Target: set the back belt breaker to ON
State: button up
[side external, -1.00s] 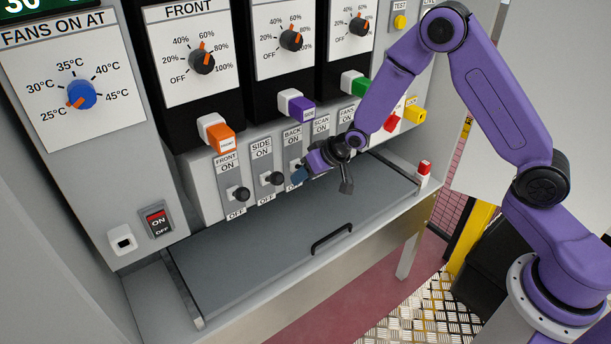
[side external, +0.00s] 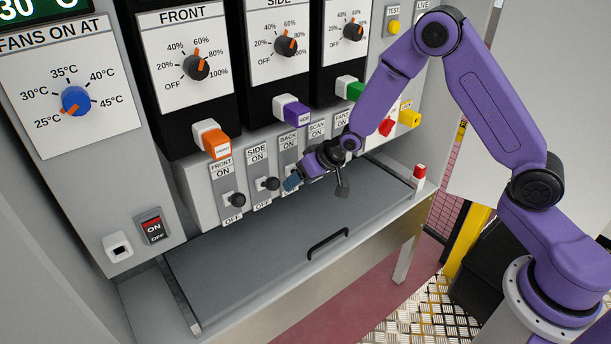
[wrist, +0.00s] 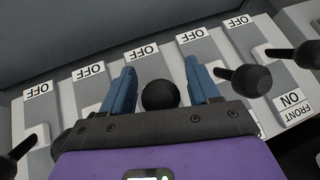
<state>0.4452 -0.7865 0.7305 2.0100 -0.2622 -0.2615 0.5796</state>
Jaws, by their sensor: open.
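The back belt breaker (side external: 287,158) is the third strip from the left in the row, labelled BACK ON at its top. My gripper (side external: 291,183) is in front of its lower part and hides its lever in the side view. In the wrist view, upside down to the panel, a round black lever knob (wrist: 160,95) stands between the two blue fingers of my gripper (wrist: 160,78). The fingers are open, one on each side of the knob; I cannot tell whether they touch it. An OFF label (wrist: 141,53) shows just beyond the fingertips.
The side breaker lever (side external: 270,184) and front breaker lever (side external: 236,200) stand close on the left, both low near OFF. The scan breaker (side external: 315,133) is close on the right. A grey lid with a black handle (side external: 328,245) lies below the row.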

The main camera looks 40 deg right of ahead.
jog(key=v, duration=1.2)
